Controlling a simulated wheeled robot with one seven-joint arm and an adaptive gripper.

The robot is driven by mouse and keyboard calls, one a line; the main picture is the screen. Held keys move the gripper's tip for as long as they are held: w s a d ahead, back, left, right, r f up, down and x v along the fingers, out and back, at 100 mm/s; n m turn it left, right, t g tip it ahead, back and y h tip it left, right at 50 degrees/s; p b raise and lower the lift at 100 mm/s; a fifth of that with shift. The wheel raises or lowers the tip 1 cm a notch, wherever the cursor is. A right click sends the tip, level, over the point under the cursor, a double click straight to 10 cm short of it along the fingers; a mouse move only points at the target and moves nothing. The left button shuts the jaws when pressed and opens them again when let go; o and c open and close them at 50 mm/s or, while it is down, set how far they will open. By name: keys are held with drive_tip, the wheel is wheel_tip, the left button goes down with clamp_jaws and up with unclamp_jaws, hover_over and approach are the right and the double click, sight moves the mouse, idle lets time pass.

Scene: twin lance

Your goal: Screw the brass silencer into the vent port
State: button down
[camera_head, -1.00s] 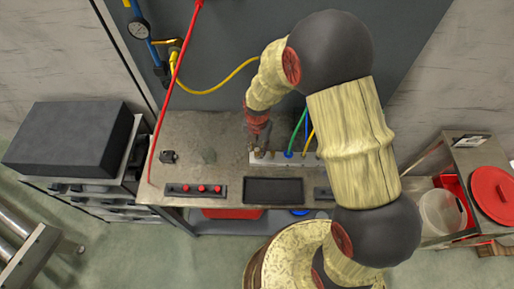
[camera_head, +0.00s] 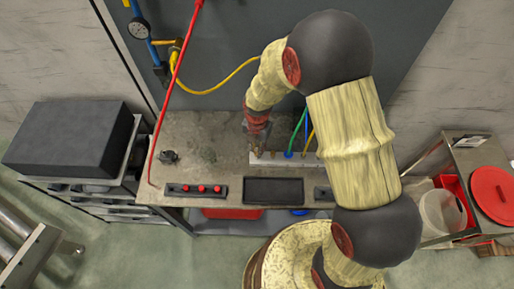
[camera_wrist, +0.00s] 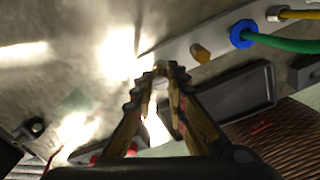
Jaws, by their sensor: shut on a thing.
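My gripper (camera_wrist: 160,82) is shut on a small, pale brass-coloured piece (camera_wrist: 160,66), which I take to be the brass silencer. Only its end shows between the fingertips, and glare washes it out. In the head view my gripper (camera_head: 258,137) points down at the left end of the pale manifold block (camera_head: 310,158). The block also shows in the wrist view (camera_wrist: 226,33), with another brass fitting (camera_wrist: 200,53) standing on it, right of my fingertips. The vent port is not clearly visible; I cannot tell whether the held piece touches the block.
Green and yellow hoses (camera_wrist: 280,43) rise from the block, one at a blue collar (camera_wrist: 242,34). A black tray (camera_head: 273,190) and a panel with red knobs (camera_head: 196,190) lie at the bench front. A red hose (camera_head: 170,95) hangs left. The left bench top is mostly clear.

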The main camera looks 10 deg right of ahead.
drive_tip(key=m, duration=1.2)
drive_tip(key=shift+m, duration=0.3)
drive_tip(key=m, duration=1.2)
drive_tip(key=c, duration=2)
unclamp_jaws()
drive_tip(key=shift+o, duration=0.5)
